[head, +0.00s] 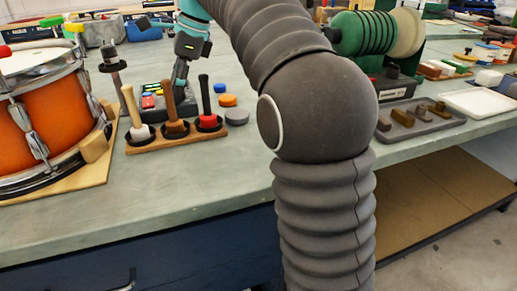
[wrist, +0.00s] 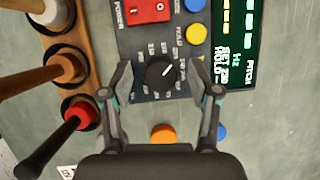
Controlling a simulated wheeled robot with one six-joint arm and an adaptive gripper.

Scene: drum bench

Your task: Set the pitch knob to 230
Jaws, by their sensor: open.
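The black pitch knob (wrist: 160,73) sits on a dark control panel (wrist: 150,45) in the wrist view, with a white pointer line toward the picture's upper right. A ring of small numbers surrounds it, too small to read surely. My gripper (wrist: 161,78) is open, with one finger to each side of the knob and gaps between. In the head view my gripper (head: 181,84) is over the control box (head: 152,95); the knob is hidden there.
A wooden rack (head: 178,137) with several upright mallets stands close in front of the box. An orange disc (head: 228,100) lies right; an orange drum (head: 50,115) stands left.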

